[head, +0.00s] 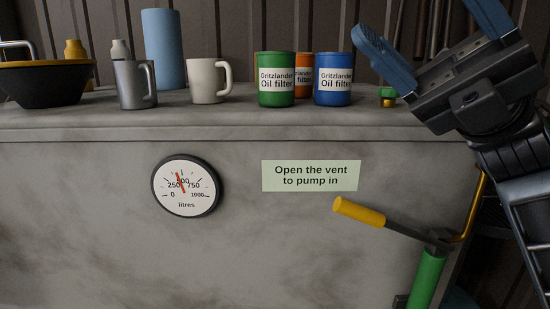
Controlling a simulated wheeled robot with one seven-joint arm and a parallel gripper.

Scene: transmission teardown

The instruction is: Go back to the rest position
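My gripper (430,52) is at the upper right of the head view, raised in front of the counter's right end. Its two blue fingers stand wide apart, one at the left and one at the top right. Nothing shows between them, so it is open and empty. The left finger shows close to the right of the blue oil filter can (333,80); I cannot tell the depth between them. The dark wrist and arm run down the right edge. No marker of a rest position is visible.
The grey counter (225,120) bears a green can (276,82), an orange can behind, a white mug (207,80), a grey mug (135,85), a blue cylinder (163,50) and a black bowl (45,85). A pump with a yellow handle (360,212) stands below my gripper. A litre gauge (186,200) is on the front.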

